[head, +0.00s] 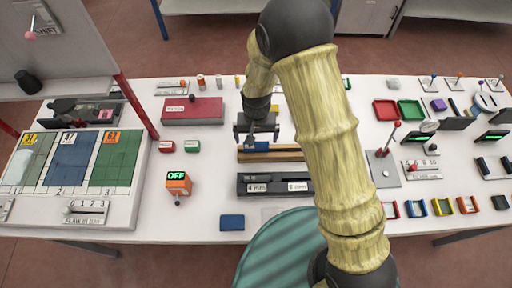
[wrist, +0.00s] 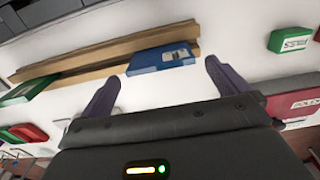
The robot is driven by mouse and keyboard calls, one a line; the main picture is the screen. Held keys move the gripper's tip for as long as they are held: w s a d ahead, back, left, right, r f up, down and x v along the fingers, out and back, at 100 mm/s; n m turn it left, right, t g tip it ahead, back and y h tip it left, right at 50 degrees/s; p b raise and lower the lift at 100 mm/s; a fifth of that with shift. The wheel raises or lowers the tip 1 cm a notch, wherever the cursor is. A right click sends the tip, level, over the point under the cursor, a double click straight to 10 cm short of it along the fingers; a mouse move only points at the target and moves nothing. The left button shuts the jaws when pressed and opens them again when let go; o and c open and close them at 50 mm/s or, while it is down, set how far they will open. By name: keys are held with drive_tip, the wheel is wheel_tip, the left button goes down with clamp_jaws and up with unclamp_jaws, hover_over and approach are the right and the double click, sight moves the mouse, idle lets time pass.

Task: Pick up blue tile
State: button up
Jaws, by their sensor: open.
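A blue tile (head: 256,147) sits at the wooden rack (head: 285,156) in the middle of the table, partly hidden by my gripper in the head view. In the wrist view the blue tile (wrist: 162,58) lies along the wooden rails (wrist: 80,62), just beyond the gap between my fingers. My gripper (head: 258,141) is open and empty, above the rack. In the wrist view its two dark fingers (wrist: 161,76) stand apart, with the tile ahead of them. I cannot tell the exact height between fingertips and tile. A second blue piece (head: 232,222) lies flat near the front edge.
A dark slotted block (head: 262,180) marked in mm stands in front of the rack. An orange box reading OFF (head: 178,184) and a red box (head: 192,111) stand left. A green tile (wrist: 20,93) shows at the wrist view's left. My arm hides the table right of the rack.

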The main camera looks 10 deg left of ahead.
sight(256, 147)
drive_tip(key=shift+s+f+p, duration=0.2)
drive_tip(key=shift+f+p, duration=0.2)
drive_tip(key=shift+f, duration=0.15)
drive_tip(key=shift+s+f+p, duration=0.1)
drive_tip(key=shift+f+p, duration=0.65)
drive_tip(key=shift+f, duration=1.25)
drive_tip(key=c, duration=1.4)
